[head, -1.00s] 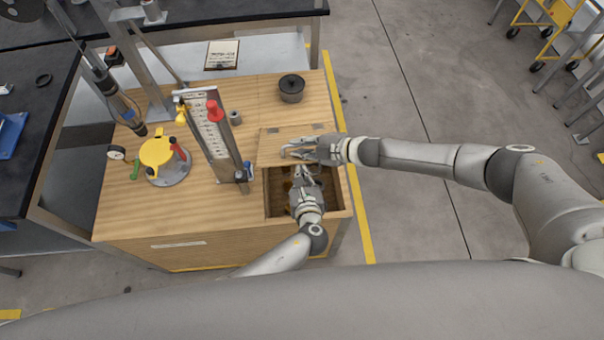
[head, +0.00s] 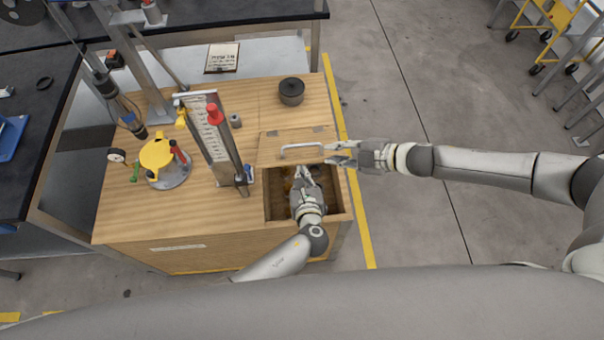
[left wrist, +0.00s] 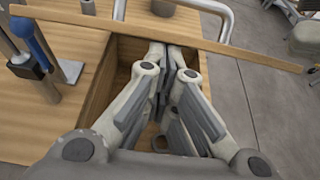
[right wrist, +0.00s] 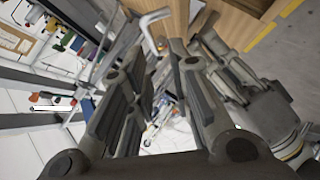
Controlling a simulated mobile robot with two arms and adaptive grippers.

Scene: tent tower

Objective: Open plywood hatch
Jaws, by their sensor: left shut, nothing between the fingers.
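The plywood hatch (head: 272,150) stands raised and tilted over the far part of the box opening (head: 278,207). Its metal handle (head: 302,147) faces up, and the hatch edge crosses the top of the left wrist view (left wrist: 200,40). My left gripper (head: 301,171) is shut with nothing in it, reaching into the opening, with its tips near the hatch's near edge; whether they touch it I cannot tell. My right gripper (head: 340,156) is open and empty just right of the hatch. The bent handle also shows beyond its fingers in the right wrist view (right wrist: 150,22).
On the wooden box top stand a black pot (head: 291,91), a tilted scale board (head: 211,128) with a red knob, and a yellow-topped round fixture (head: 158,155). A dark workbench (head: 30,150) lies left. The floor at right is clear nearby.

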